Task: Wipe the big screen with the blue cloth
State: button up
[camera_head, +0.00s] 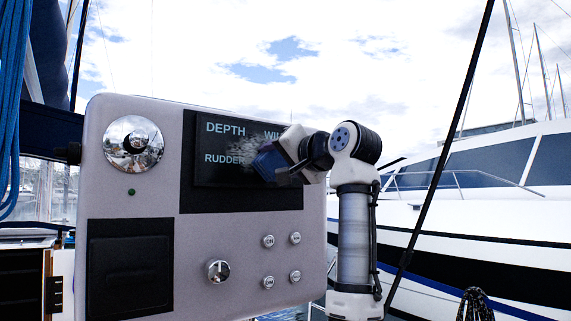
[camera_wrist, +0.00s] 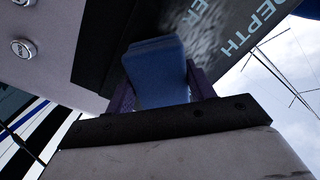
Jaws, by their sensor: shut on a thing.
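The big screen (camera_head: 240,197) is a dark panel on the grey console, with the words DEPTH, WI and RUDDER visible. A pale grey smudge lies across its middle, beside the word RUDDER. The screen also shows in the wrist view (camera_wrist: 110,60). My gripper (camera_head: 290,170) is shut on the folded blue cloth (camera_head: 268,163) at the right part of the screen. In the wrist view the blue cloth (camera_wrist: 158,75) sits between the two fingers, by the edge of the smudge. It looks close to the screen; I cannot tell whether it touches. My gripper and arm hide the upper right of the screen.
The grey console (camera_head: 200,265) carries a round chrome dial (camera_head: 133,144), a chrome knob (camera_head: 219,271), several small buttons (camera_head: 268,241) and a black square panel (camera_head: 130,268). A dark rope (camera_head: 440,160) runs diagonally at right. Blue ropes (camera_head: 12,90) hang at left.

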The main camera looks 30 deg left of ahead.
aim_at(226, 146)
jog(key=shift+s+a+b, duration=0.4)
jog(key=shift+s+a, duration=0.25)
jog(key=shift+s, duration=0.95)
jog(key=shift+s+a+b, duration=0.4)
jog(key=shift+s+a, duration=0.3)
jog(key=shift+s, duration=0.9)
jog(key=shift+s+a+b, duration=0.4)
jog(key=shift+s+a, duration=0.25)
jog(key=shift+s, duration=0.95)
notch_tip(226, 146, up, 3)
jog(key=shift+f+p, duration=0.2)
jog(key=shift+p, duration=1.05)
jog(key=shift+w+d+p, duration=0.35)
jog(key=shift+w+p, duration=0.15)
jog(key=shift+w, duration=0.35)
jog(key=shift+w+d+p, duration=0.3)
jog(key=shift+w+p, duration=0.15)
jog(key=shift+w, duration=0.35)
jog(key=shift+w+d+p, duration=0.35)
jog(key=shift+w+p, duration=0.15)
jog(key=shift+w, duration=0.35)
jog(key=shift+w+d+f, duration=0.1)
jog(key=shift+w+d, duration=0.25)
jog(key=shift+w, duration=0.45)
jog(key=w+d, duration=0.4)
jog(key=w, duration=0.5)
jog(key=shift+w, duration=0.25)
jog(key=shift+s, duration=0.1)
